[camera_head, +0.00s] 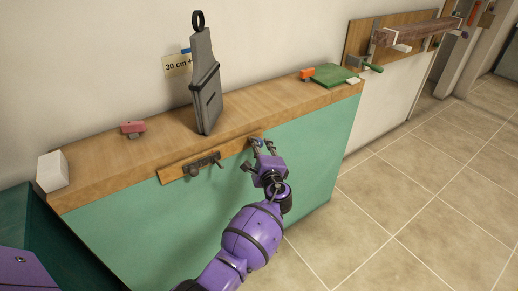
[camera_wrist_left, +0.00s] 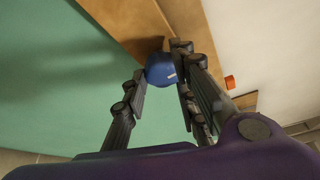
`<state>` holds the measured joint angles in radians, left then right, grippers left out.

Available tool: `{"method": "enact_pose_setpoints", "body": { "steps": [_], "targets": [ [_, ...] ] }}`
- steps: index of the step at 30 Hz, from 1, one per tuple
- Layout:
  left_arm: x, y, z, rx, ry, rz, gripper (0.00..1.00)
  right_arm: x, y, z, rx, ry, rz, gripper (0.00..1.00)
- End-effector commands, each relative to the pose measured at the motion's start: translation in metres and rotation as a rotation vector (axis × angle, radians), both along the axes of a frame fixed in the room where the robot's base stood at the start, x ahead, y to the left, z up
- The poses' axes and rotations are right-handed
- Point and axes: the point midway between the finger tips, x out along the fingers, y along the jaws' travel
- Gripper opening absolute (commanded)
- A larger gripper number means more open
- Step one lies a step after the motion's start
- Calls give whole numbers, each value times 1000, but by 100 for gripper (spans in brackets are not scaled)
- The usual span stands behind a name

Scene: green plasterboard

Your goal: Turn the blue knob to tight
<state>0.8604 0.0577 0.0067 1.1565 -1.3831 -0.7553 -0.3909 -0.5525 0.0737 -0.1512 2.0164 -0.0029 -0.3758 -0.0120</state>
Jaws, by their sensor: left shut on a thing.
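The blue knob (camera_head: 258,142) sits at the right end of a wooden strip (camera_head: 228,150) on the front of the green cabinet. In the left wrist view the knob (camera_wrist_left: 159,70) is round and blue with a small pale mark on its lower right side. My left gripper (camera_head: 263,147) reaches up to it from below right. In the left wrist view the fingers of this gripper (camera_wrist_left: 161,73) are on both sides of the knob, closed on it. The fingers partly hide the knob in the head view. My right gripper is not in view.
A dark metal latch (camera_head: 203,163) is on the strip left of the knob. On the wooden top (camera_head: 165,150) are a white block (camera_head: 52,171), a red item (camera_head: 133,129), a grey upright tool (camera_head: 205,85) and a green board (camera_head: 333,75). Tiled floor (camera_head: 420,200) lies open to the right.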

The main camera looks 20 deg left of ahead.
Motion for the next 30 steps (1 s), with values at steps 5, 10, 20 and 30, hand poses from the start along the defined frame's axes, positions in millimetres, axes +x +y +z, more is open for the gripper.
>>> {"method": "enact_pose_setpoints", "body": {
  "steps": [5, 10, 20, 30],
  "targets": [
    [-4, -6, -13, -9, 19, -7, 0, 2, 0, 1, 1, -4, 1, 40],
    [-4, -6, -13, -9, 19, -7, 34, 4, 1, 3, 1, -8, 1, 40],
    [-2, -4, -8, -6, 12, -5, 40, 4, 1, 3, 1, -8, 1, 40],
    [-1, -1, -4, -3, 6, -1, 40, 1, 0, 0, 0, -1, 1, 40]
  ]
}}
